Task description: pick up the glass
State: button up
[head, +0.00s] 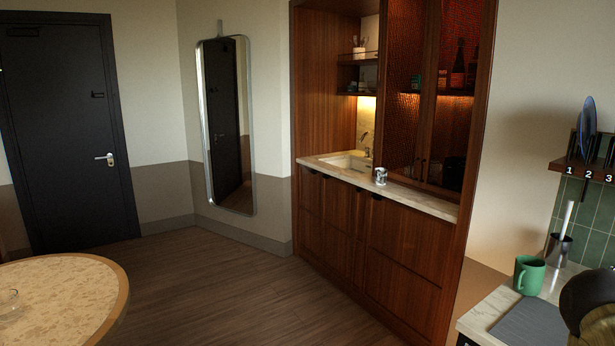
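A clear glass (10,302) stands on the round table at the lower left, close to the picture's left edge. It is small and see-through, so its outline is faint and I cannot tell whether anything is in it. A small shiny cup (380,176) stands on the kitchenette counter beside the sink; I cannot tell whether it is glass or metal. My gripper does not show in the head view, so its state and its place relative to the glass are hidden.
The round table (95,276) has a wooden rim. The wooden floor (235,290) is clear between table and kitchenette cabinet (350,225). At right, a green mug (529,275) stands on a pale counter (485,318). A dark door (70,140) and mirror (228,125) are behind.

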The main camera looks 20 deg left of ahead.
aim_at(381, 174)
jog(key=u, duration=0.5)
jog(key=i, duration=0.75)
jog(key=u, duration=0.6)
jog(key=i, duration=3.55)
jog(key=z, duration=1)
jog(key=i, duration=0.9)
jog(key=z, duration=1.1)
jog(key=k, duration=1.05)
jog(key=u, duration=0.2)
